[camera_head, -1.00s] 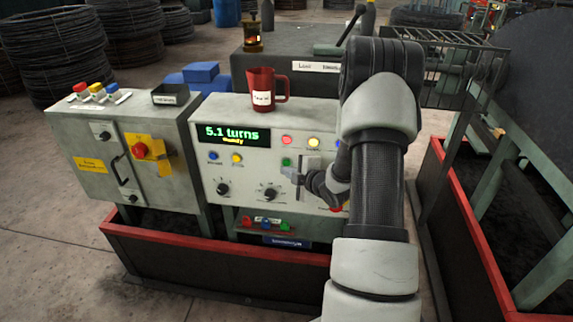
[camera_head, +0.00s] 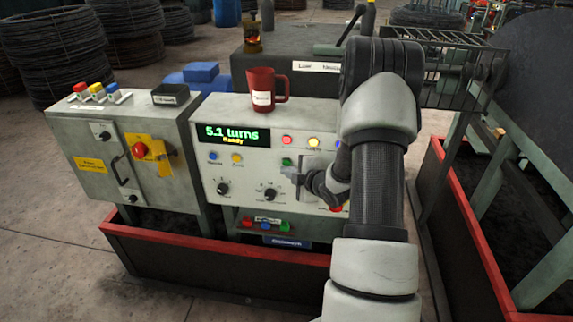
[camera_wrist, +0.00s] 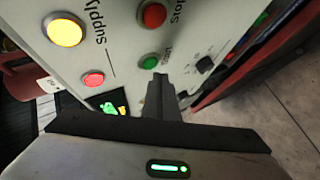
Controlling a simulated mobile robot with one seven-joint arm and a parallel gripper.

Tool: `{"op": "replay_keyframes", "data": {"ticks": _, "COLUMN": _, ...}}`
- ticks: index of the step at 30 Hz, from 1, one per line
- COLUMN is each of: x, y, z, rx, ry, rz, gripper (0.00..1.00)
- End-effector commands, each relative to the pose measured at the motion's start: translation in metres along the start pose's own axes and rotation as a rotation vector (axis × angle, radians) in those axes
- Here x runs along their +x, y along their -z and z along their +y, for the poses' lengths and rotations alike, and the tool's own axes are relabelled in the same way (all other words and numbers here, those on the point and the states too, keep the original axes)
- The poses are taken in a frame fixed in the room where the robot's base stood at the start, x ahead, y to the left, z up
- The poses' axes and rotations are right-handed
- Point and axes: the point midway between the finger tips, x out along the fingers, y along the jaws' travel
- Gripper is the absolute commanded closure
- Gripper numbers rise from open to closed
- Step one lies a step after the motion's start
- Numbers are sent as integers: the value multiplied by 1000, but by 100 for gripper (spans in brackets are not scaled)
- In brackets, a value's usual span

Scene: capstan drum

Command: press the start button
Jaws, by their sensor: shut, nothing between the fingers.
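The control panel (camera_head: 262,148) has a green display (camera_head: 232,134) reading "5.1 turns" and "Ready". A round green button (camera_head: 287,161) sits right of the display's lower edge; it also shows in the wrist view (camera_wrist: 150,62) beside a small label I cannot read surely. My gripper (camera_head: 298,172) is shut and empty, close in front of the panel beside the green button. In the wrist view the fingertips (camera_wrist: 159,78) lie just below the green button in the picture; I cannot tell whether they touch the panel. My arm hides part of the panel's right side.
Red (camera_wrist: 153,15), yellow (camera_wrist: 67,30) and pinkish-red (camera_wrist: 93,79) buttons surround the green one. Knobs (camera_head: 269,194) sit lower on the panel. A red mug (camera_head: 263,90) stands on top. A grey cabinet (camera_head: 88,143) with a red emergency knob (camera_head: 139,150) stands left.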

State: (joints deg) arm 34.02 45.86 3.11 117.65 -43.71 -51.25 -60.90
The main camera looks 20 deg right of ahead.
Motion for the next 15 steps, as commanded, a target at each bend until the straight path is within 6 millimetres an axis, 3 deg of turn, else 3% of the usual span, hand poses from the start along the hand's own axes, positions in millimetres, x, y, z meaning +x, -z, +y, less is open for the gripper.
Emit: {"op": "replay_keyframes", "data": {"ticks": 15, "x": 6, "y": -4, "z": 3, "rx": -1, "ry": 1, "rz": 0, "gripper": 100}}
